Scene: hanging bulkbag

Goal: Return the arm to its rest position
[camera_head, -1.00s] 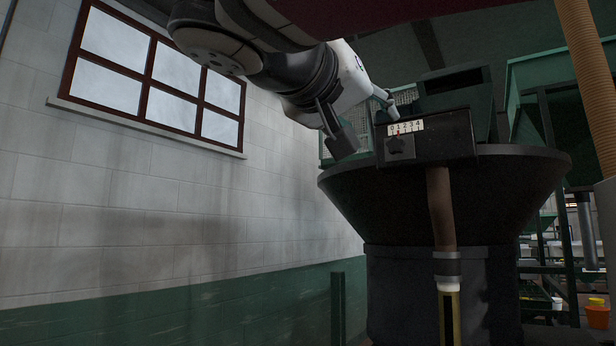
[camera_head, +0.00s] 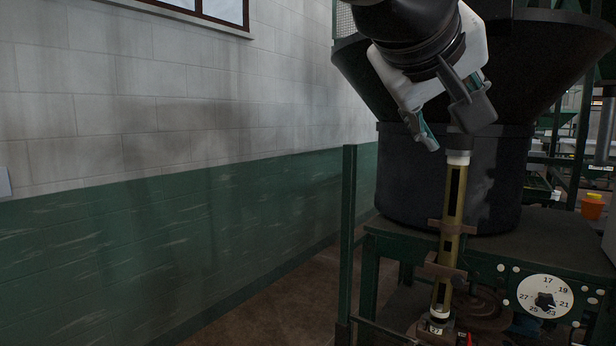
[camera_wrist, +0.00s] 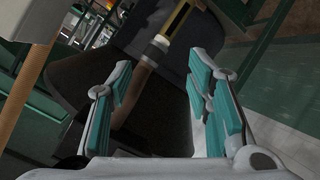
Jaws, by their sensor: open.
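My gripper (camera_head: 448,122) hangs at the upper right of the head view, in front of the dark hopper, with its fingers pointing down. In the wrist view my gripper (camera_wrist: 160,88) shows two teal-padded fingers spread wide apart with nothing between them. My arm comes in from the top edge of the head view. The black hopper (camera_head: 535,75) stands behind the gripper. A brown hose (camera_wrist: 135,92) with a pale collar shows past the fingers in the wrist view.
A yellowish upright tube (camera_head: 454,205) stands below the gripper. A green bench (camera_head: 540,240) carries a dial (camera_head: 545,296) at the lower right. A green post (camera_head: 347,235) rises left of the bench. The floor between post and wall (camera_head: 180,220) looks clear.

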